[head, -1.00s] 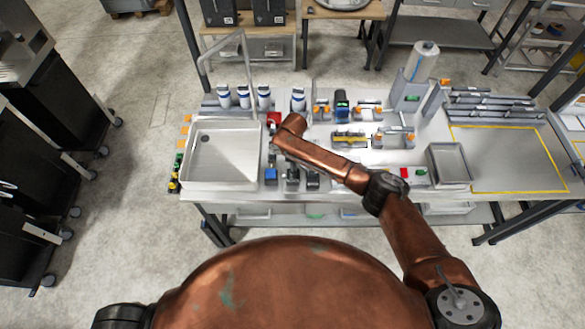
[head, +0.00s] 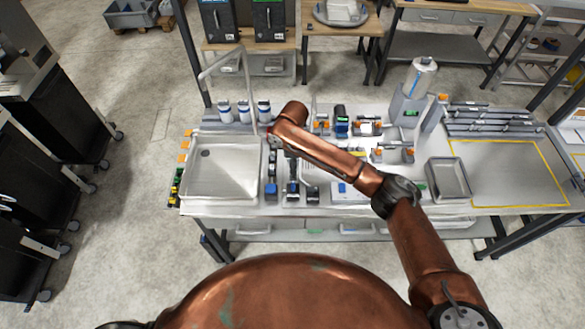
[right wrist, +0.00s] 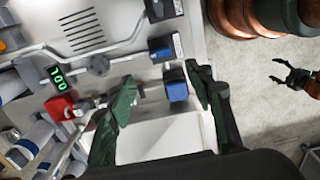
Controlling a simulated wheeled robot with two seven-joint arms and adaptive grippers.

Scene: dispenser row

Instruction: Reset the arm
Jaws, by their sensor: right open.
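My right arm reaches from the right over the bench in the head view, its wrist (head: 290,118) above the dispenser row just right of the sink tray. Its gripper is hidden beneath the arm there. In the right wrist view the right gripper (right wrist: 160,76) has its dark green fingers spread, with nothing held. A blue block (right wrist: 175,85) shows beyond the gap, apart from the fingers. My left gripper (right wrist: 277,71) shows small at the right of the right wrist view, black fingers apart, over the floor. It is not seen in the head view.
The sink tray (head: 222,190) is left of the arm, with several white bottles (head: 243,111) behind it. A paper-roll stand (head: 408,110) and metal tray (head: 448,180) stand right. A red block (right wrist: 60,108) and green display (right wrist: 57,78) are near the gripper. The yellow-outlined area (head: 510,175) is clear.

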